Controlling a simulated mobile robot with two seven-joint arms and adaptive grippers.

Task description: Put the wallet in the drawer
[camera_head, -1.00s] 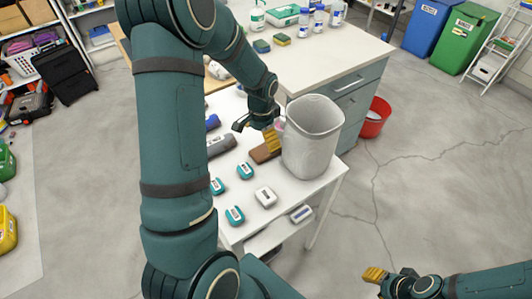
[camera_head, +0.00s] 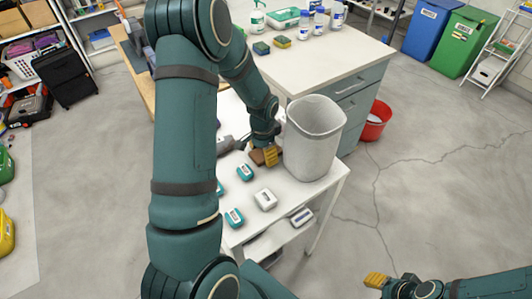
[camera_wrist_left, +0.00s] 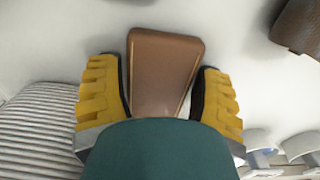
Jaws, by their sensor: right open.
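The brown wallet (camera_head: 256,157) lies on the white side table (camera_head: 325,183), left of a grey bin. My left gripper (camera_head: 267,156) is down at it and partly hides it in the head view. In the left wrist view the wallet (camera_wrist_left: 163,65) lies between the two yellow fingers of my left gripper (camera_wrist_left: 160,100); I cannot tell whether both pads press on it. The teal cabinet's top drawer (camera_head: 357,83) looks closed. My right gripper (camera_head: 377,281) is open and empty at the lower right, over the floor.
The grey bin (camera_head: 314,140) stands close beside my left gripper. Several small teal and white devices, including a white one (camera_head: 265,199), lie at the table's front. Bottles and sponges stand on the cabinet top. A red bucket (camera_head: 375,121) is on the floor by the cabinet.

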